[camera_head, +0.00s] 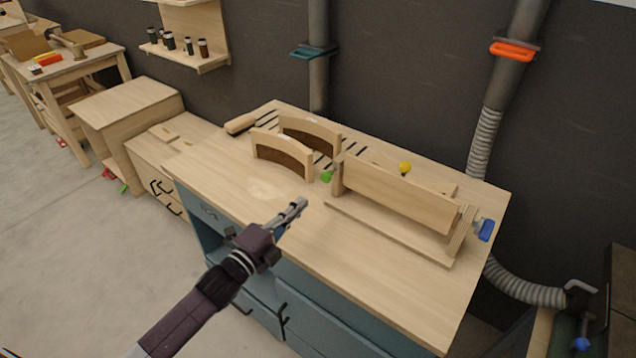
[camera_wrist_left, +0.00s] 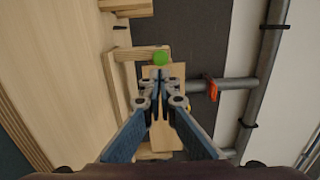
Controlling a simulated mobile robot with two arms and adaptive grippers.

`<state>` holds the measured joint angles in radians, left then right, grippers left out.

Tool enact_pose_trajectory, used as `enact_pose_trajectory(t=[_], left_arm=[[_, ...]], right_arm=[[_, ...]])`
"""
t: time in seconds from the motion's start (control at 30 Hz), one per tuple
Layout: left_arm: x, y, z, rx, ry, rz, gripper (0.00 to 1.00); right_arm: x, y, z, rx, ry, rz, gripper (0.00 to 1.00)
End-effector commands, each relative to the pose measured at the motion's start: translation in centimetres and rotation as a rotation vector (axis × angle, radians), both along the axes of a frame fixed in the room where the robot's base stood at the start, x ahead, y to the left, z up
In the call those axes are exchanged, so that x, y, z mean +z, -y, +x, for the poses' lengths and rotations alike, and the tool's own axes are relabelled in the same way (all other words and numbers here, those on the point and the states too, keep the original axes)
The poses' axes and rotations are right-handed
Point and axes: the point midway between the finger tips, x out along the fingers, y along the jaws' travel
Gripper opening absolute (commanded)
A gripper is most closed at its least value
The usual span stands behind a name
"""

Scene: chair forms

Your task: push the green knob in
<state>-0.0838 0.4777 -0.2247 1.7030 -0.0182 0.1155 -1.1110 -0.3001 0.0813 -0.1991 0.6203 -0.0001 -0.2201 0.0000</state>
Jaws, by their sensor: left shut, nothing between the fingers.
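The green knob (camera_head: 327,176) is small and round. It sits on the workbench between the curved wooden forms and the long wooden fixture. My left gripper (camera_head: 301,204) is shut and empty, above the bench top, to the left of and nearer the camera than the knob. In the left wrist view, the green knob (camera_wrist_left: 160,58) shows just beyond the tips of my left gripper (camera_wrist_left: 160,72), in line with them. A gap shows between tips and knob in the head view. The knob's shaft is hidden. My right gripper is not in view.
The workbench (camera_head: 240,185) carries two curved forms (camera_head: 283,152), a long upright wooden board (camera_head: 395,195), a yellow knob (camera_head: 405,168) and a blue knob (camera_head: 486,230). The bench's front left area is clear. Grey ducts (camera_head: 485,140) run along the wall behind.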

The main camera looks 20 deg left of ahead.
Motion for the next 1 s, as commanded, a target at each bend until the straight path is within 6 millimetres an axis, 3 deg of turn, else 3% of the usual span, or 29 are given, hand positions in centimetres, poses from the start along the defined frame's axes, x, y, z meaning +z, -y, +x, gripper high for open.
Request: enact_pose_trajectory(t=[0.2, 0.4, 0.63, 1.0], left_arm=[[0.6, 1.3, 4.3, 0.001, 0.002, -0.002, 0.00], [0.5, 2.2, 6.8, 0.001, -0.001, -0.001, 0.00], [0.3, 2.6, 8.0, 0.001, 0.000, -0.001, 0.00], [0.3, 2.6, 8.1, 0.000, 0.000, -0.001, 0.00]], right_arm=[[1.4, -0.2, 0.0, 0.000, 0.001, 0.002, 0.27], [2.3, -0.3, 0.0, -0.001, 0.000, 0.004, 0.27], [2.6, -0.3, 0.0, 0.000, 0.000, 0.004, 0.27], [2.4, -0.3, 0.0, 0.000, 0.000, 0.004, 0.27]])
